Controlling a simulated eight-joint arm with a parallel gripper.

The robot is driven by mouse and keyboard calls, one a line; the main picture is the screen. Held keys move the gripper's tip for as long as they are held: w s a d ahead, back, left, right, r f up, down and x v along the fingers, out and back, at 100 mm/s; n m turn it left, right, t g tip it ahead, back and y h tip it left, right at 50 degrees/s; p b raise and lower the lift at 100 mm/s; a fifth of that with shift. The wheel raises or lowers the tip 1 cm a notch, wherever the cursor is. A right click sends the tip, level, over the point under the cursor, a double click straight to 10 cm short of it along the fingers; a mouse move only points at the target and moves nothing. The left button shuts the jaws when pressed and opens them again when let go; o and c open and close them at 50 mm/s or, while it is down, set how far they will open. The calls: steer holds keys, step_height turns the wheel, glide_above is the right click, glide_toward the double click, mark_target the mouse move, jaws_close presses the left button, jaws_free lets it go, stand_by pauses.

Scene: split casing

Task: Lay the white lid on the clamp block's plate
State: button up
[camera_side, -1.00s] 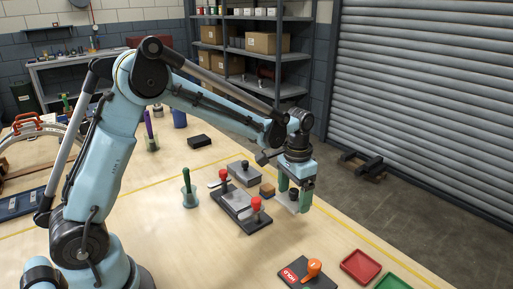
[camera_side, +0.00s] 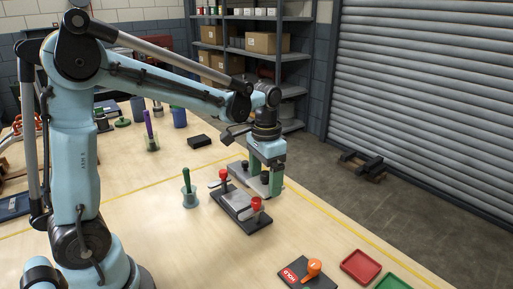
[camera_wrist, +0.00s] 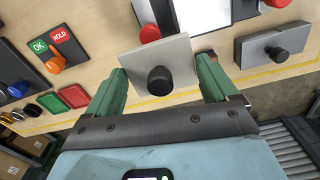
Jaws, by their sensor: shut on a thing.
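The white lid (camera_wrist: 158,70) is a flat light square with a black knob. My gripper (camera_wrist: 160,85) has its green fingers shut on it from both sides in the wrist view. In the side view my gripper (camera_side: 264,190) is just behind and right of the clamp block (camera_side: 250,224), and the lid is mostly hidden by the fingers. The clamp block is a dark base with a red-knobbed clamp at each end and a pale plate (camera_side: 237,203) between them. In the wrist view the plate (camera_wrist: 203,14) shows beyond the lid, apart from it, cut by the top edge.
A grey block with a black knob (camera_wrist: 275,47) stands beside the clamp block, close to my gripper. A cup with a green-handled tool (camera_side: 189,193) stands left of the clamp block. The HOLD panel (camera_side: 306,274) and a red tray (camera_side: 361,266) lie at the front right.

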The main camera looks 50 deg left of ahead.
glide_above(239, 199)
steer(key=shift+a+f, duration=0.1)
steer(key=shift+f, duration=2.65)
steer(key=shift+f, duration=0.8)
steer(key=o, duration=1.2)
steer(key=shift+c, duration=0.2)
step_height(239, 199, up, 7)
stand_by(0.4)
stand_by(0.4)
